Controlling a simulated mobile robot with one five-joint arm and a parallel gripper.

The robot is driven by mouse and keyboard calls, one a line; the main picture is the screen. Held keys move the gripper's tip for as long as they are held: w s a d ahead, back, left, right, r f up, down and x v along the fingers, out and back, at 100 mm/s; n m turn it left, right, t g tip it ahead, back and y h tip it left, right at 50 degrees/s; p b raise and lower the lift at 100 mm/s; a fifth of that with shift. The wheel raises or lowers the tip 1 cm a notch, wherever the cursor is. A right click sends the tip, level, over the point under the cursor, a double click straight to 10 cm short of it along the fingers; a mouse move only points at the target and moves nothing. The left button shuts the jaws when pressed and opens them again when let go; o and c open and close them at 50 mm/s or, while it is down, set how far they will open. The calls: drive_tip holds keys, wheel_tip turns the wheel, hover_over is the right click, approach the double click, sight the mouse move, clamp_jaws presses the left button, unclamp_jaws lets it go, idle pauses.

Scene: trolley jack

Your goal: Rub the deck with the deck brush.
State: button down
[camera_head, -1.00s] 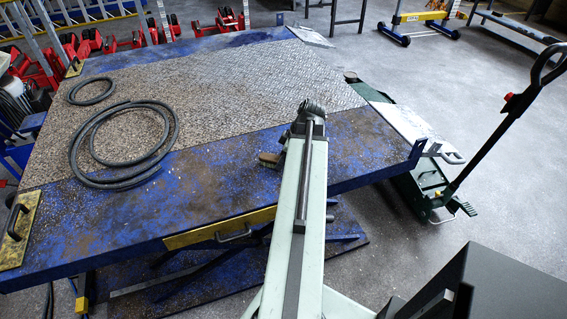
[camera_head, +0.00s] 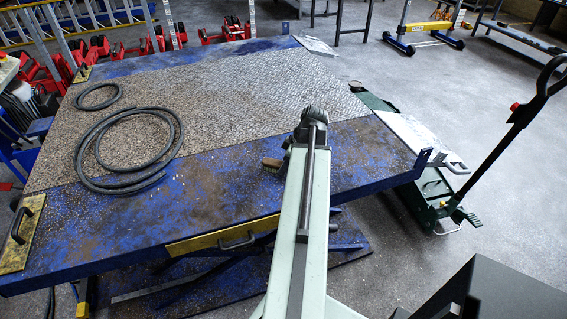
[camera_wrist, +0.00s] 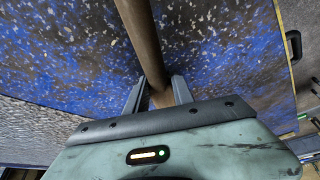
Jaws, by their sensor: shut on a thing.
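The deck (camera_head: 215,195) is the blue, worn and speckled top of a lift table, with a tread-plate strip (camera_head: 230,110) along its middle. My gripper (camera_wrist: 157,88) is shut around a brown round handle of the deck brush (camera_wrist: 143,40) in the wrist view. The handle runs up and out of that picture. In the head view my arm covers the gripper and most of the brush. A small brown end of the brush (camera_head: 271,163) shows left of my arm, at the deck surface. I cannot tell whether its bristles press on the deck.
Two dark hose coils (camera_head: 128,150) lie on the deck's left part. A yellow handle plate (camera_head: 20,232) is at the left corner. A green trolley jack (camera_head: 440,195) with a tall black handle stands at the right. Grey floor lies open beyond.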

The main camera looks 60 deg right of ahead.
drive_tip(key=shift+s+a, duration=0.85)
drive_tip(key=shift+s, duration=0.3)
drive_tip(key=shift+s+a, duration=0.85)
drive_tip(key=shift+s, duration=0.3)
wheel_tip(320, 180, up, 6)
drive_tip(key=p, duration=0.6)
wheel_tip(320, 180, up, 3)
drive_tip(key=p, duration=0.3)
drive_tip(key=shift+d, duration=0.1)
